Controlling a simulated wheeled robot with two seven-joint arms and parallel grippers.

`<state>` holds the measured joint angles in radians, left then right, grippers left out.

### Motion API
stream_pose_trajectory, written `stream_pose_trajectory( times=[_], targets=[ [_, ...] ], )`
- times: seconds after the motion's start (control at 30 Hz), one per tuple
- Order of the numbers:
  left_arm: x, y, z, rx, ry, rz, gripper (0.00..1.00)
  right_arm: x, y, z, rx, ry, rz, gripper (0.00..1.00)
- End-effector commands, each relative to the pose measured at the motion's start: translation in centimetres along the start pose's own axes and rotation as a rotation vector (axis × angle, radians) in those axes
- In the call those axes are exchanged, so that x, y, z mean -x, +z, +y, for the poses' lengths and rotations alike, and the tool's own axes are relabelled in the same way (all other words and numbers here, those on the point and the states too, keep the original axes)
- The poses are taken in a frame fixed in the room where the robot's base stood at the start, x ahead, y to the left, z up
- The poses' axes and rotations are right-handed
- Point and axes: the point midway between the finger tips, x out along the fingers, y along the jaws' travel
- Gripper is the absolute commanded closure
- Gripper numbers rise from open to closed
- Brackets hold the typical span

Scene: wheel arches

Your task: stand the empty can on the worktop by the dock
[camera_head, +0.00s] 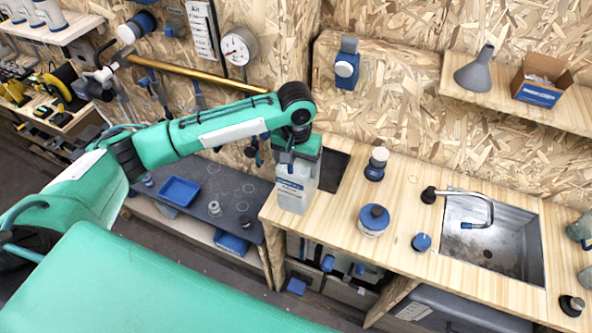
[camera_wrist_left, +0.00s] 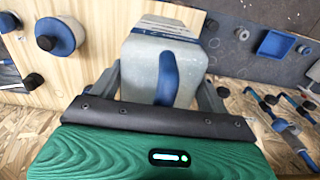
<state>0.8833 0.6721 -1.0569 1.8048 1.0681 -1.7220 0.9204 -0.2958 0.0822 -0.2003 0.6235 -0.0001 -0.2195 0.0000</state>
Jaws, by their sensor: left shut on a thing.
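A pale, translucent can (camera_head: 292,193) with a blue-and-white label hangs upright below my left gripper (camera_head: 298,158), at the left end of the wooden worktop (camera_head: 330,232). My left gripper is shut on the can. In the left wrist view the can (camera_wrist_left: 188,72), with a blue stripe on its side, sits between the two fingers. I cannot tell whether its base touches the worktop. A dark square plate (camera_head: 335,170) lies on the worktop just right of the can; I cannot tell if it is the dock. My right gripper is not in view.
Right of the can stand a blue-and-white bottle (camera_head: 377,163), a round blue-topped tub (camera_head: 373,220) and a small blue knob (camera_head: 421,242). A sink (camera_head: 495,245) with a tap is further right. A lower dark bench (camera_head: 225,192) with a blue tray (camera_head: 179,191) is left.

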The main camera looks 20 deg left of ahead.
Motion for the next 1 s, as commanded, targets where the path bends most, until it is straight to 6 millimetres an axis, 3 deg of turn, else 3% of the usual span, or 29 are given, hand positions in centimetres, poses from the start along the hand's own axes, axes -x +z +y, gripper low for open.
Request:
stream_pose_trajectory(
  times=[0.33, 0.73, 0.77, 0.87, 1.0],
  targets=[
    [-4.1, 0.1, 0.0, 0.0, 0.0, -0.001, 0.69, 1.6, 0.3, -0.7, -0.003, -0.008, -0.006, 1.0],
    [-4.8, 0.0, 0.0, -0.001, 0.001, 0.0, 0.69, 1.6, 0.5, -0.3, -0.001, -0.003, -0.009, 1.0],
    [-4.9, 0.0, 0.0, -0.001, 0.001, 0.0, 0.21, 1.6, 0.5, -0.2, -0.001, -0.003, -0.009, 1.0],
    [-4.9, 0.0, 0.0, -0.001, 0.001, 0.0, 0.01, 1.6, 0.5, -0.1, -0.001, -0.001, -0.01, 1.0],
    [-4.9, 0.0, 0.0, -0.001, 0.001, 0.0, 0.01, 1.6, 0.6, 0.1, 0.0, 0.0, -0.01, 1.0]
  ],
)
